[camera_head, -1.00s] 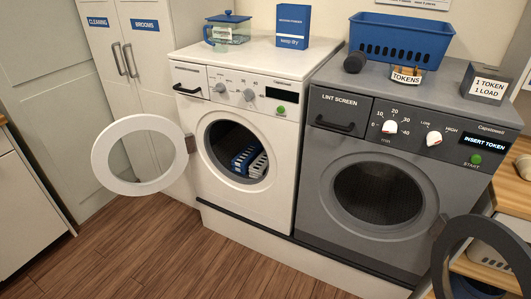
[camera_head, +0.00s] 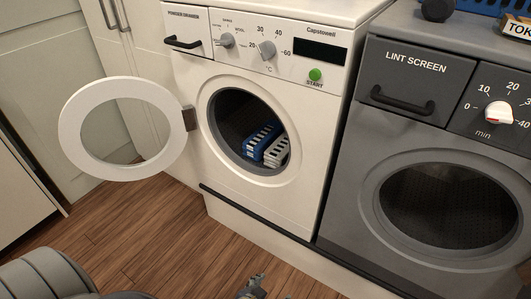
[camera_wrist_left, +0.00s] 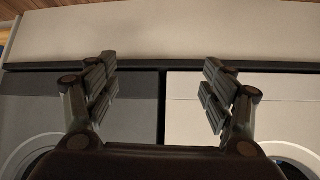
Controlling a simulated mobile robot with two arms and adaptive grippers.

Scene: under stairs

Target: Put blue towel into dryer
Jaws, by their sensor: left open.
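The blue towel (camera_head: 262,138), a blue bundle with pale stripes, lies inside the drum of the white washer (camera_head: 222,125). A white striped bundle (camera_head: 277,151) lies against its right side. The washer's round door (camera_head: 75,125) is swung open to the left. The grey dryer (camera_head: 350,195) stands to the right; its round opening (camera_head: 445,208) shows a dark, empty-looking interior. My left gripper (camera_head: 252,288) is low in front of the washer, well below the towel. In the left wrist view, its fingers (camera_wrist_left: 160,85) are spread with nothing between them. My right gripper is out of view.
A dark bar (camera_head: 255,222) runs along the base below both machines. Wooden floor (camera_head: 150,245) is clear in front. A blue basket (camera_head: 492,6) and a token holder (camera_head: 518,28) are on the dryer's top. Pale cupboards (camera_head: 40,60) stand behind the washer door.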

